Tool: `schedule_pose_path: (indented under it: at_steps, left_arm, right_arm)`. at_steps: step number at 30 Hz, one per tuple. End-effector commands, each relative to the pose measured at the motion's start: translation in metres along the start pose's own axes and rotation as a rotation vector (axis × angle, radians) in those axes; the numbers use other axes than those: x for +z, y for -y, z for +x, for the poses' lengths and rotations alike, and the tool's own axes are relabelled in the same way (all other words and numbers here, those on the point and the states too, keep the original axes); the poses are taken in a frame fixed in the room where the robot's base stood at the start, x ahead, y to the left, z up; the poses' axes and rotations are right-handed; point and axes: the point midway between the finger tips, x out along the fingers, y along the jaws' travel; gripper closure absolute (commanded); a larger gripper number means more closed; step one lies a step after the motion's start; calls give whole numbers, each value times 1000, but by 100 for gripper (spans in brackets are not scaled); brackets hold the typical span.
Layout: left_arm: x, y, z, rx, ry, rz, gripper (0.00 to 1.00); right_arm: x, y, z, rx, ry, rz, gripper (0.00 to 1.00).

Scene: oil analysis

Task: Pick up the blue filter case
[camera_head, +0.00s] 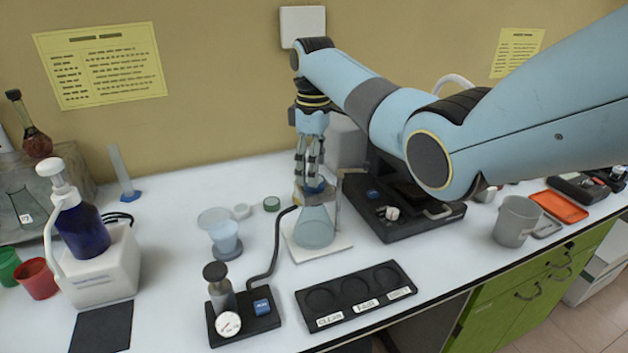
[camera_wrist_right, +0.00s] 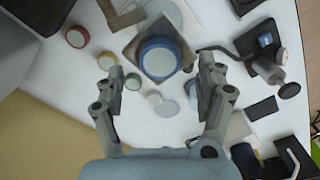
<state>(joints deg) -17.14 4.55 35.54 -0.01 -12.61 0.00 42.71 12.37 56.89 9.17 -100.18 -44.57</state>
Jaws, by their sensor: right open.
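The blue filter case (camera_head: 316,188) appears as a small blue round piece at the top of the clear conical flask (camera_head: 314,228). In the right wrist view the blue filter case (camera_wrist_right: 158,58) is a round piece with a pale top, lying between my fingertips. My right gripper (camera_head: 309,172) points down just above and around it, partly hiding it. In the wrist view the right gripper (camera_wrist_right: 158,63) has its fingers spread wide on either side, with visible gaps. My left gripper is not in view.
A black-based gauge device (camera_head: 240,318) with a hose stands front left of the flask. A black three-well tray (camera_head: 355,295) lies in front. A dark machine (camera_head: 415,225) is close at right. A clear funnel cup (camera_head: 220,230) stands at left.

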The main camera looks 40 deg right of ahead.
Motion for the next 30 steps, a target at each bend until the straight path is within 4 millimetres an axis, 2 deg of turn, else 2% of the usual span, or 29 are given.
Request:
schedule_pose_path:
  at_steps: [1,6,13,24,30]
  left_arm:
    - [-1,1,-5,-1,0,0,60]
    - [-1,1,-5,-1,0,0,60]
    - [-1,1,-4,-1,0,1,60]
    - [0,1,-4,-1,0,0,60]
    - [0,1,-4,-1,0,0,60]
  right_arm:
    - [0,1,6,-3,3,0,28]
    - [0,1,25,-1,0,-1,28]
    - [0,0,27,1,-2,-1,28]
    - [0,0,27,1,-1,-1,76]
    - [0,0,26,1,-1,-1,78]
